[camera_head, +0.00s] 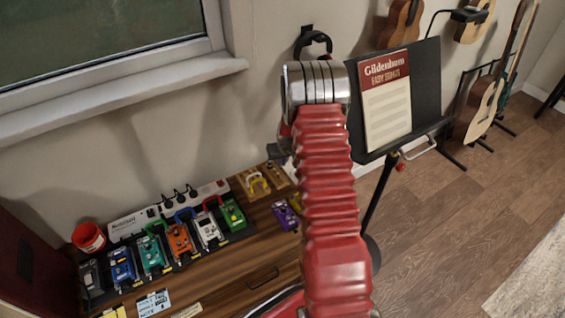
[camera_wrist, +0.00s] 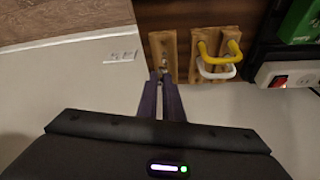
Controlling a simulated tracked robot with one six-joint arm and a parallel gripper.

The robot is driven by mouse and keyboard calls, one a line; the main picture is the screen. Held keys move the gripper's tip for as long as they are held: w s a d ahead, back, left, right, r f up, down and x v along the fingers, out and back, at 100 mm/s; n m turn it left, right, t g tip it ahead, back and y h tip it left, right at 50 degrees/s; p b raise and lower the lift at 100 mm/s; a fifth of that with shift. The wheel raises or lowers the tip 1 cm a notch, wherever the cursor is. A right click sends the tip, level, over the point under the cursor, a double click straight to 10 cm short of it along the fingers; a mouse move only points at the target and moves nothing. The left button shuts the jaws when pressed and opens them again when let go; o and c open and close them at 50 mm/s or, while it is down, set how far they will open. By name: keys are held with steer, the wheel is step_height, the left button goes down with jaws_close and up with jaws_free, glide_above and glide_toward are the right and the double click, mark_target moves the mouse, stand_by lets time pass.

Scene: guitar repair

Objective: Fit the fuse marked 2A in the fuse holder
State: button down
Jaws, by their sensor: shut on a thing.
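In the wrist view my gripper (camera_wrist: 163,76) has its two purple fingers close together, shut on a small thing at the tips. It looks like a fuse, but it is mostly hidden and too small to read any mark. The tips are at the near end of a narrow wooden block (camera_wrist: 155,40) with a small shiny part on it; I cannot tell if they touch. In the head view my red arm hides the gripper. A white power strip (camera_head: 132,222) stands at the back of the bench; its end with a red switch shows in the wrist view (camera_wrist: 278,81). I cannot make out the fuse holder.
A second wooden block (camera_wrist: 212,33) beside the first carries yellow and white loops. Several coloured pedals (camera_head: 180,240) stand in a row on the wooden bench (camera_head: 215,285), with a red cup (camera_head: 89,238) at their left. A music stand (camera_head: 425,85) is right of my arm.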

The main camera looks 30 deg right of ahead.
steer(key=shift+a, duration=0.1)
steer(key=s+a+r+n, duration=0.1)
steer(key=s+a+r, duration=0.1)
steer(key=a, duration=0.8)
steer(key=s+a+r+n+y, duration=0.1)
steer(key=s+a, duration=0.4)
steer(key=a, duration=0.5)
steer(key=s+a+r+n, duration=0.1)
steer(key=s+a+r, duration=0.2)
steer(key=a, duration=0.7)
steer(key=shift+s+r+n, duration=0.15)
steer(key=shift+r+n, duration=0.15)
steer(key=shift+r, duration=0.25)
steer(key=shift+s+a, duration=0.1)
